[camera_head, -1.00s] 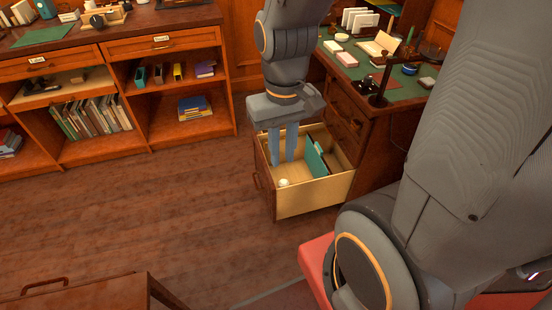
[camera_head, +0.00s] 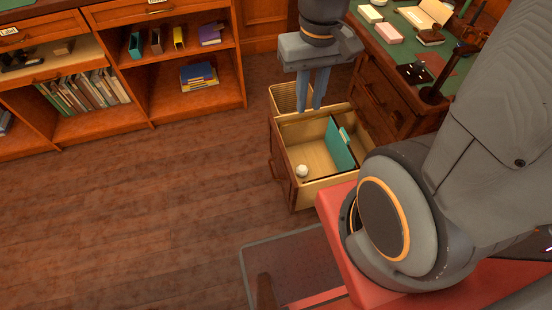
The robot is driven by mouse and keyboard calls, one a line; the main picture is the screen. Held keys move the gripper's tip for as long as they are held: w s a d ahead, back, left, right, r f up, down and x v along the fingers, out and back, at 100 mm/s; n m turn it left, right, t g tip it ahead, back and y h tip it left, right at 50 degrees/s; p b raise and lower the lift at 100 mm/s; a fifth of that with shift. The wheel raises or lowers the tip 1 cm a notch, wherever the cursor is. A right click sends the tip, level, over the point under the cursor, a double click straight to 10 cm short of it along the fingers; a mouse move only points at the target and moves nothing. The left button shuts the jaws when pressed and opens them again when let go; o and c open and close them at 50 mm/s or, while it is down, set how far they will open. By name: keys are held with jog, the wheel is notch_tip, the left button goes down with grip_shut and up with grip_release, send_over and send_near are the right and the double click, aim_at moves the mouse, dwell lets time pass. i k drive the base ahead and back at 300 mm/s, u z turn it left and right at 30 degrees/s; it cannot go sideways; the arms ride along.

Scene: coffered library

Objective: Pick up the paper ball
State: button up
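The paper ball (camera_head: 302,171) is small and whitish. It lies on the floor of an open wooden drawer (camera_head: 285,160), near its front left corner. My gripper (camera_head: 310,108) points down over the far end of the drawer, behind the ball in the picture and clearly apart from it. Its two blue-grey fingers show a gap with nothing between them. I cannot tell the exact height of the fingertips above the drawer.
A teal folder (camera_head: 340,146) stands upright along the drawer's right side. The desk (camera_head: 385,95) with a green top adjoins on the right. A bookshelf (camera_head: 150,125) stands at the back left. A red surface (camera_head: 335,215) lies near the drawer's front. Wooden floor (camera_head: 130,215) is clear at left.

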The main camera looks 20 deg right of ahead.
aim_at(302, 171)
jog(key=u, duration=0.75)
jog(key=k, duration=1.05)
jog(key=z, duration=0.75)
jog(key=i, duration=0.5)
